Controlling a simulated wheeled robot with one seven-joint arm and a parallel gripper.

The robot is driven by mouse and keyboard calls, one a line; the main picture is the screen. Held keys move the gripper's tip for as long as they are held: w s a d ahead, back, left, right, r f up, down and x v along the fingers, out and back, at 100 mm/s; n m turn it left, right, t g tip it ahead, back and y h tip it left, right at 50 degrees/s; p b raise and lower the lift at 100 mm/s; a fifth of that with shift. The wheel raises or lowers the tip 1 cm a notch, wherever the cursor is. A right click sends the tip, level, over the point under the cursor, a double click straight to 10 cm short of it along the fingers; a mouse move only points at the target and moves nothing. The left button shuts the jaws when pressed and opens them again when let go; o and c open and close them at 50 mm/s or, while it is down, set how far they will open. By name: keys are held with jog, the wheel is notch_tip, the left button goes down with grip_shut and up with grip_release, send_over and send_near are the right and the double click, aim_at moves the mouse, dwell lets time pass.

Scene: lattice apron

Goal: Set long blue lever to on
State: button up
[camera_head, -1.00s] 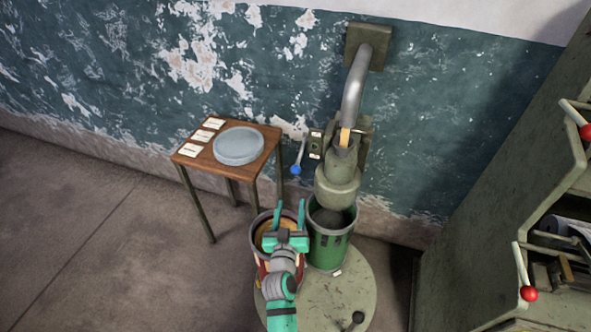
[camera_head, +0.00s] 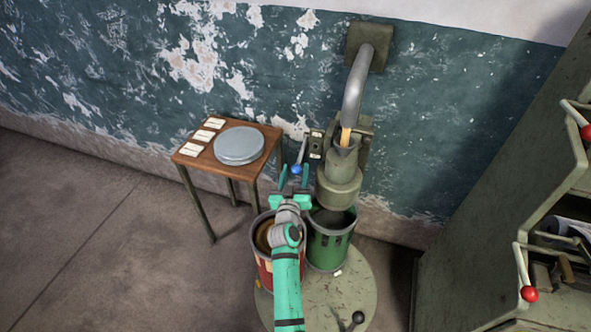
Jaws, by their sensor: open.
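The long blue lever (camera_head: 302,152) is a thin grey rod with a blue ball at its lower end, on a small wall plate (camera_head: 316,145) with labels above and below. It hangs down, tilted slightly left. My gripper (camera_head: 294,175) is teal and open, its two fingers pointing up toward the wall. In the picture the blue ball (camera_head: 296,169) shows between the fingertips. I cannot tell from this one view whether the fingers touch the ball or are still short of it.
A grey spout machine (camera_head: 340,180) stands right of the lever, over a green bucket (camera_head: 328,243). A red bucket (camera_head: 264,268) stands below my arm on a round plate (camera_head: 335,295). A cabinet with red-knobbed levers (camera_head: 529,293) is right.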

jog(key=shift+w+d, duration=0.2)
jog(key=shift+w, duration=0.45)
grip_shut()
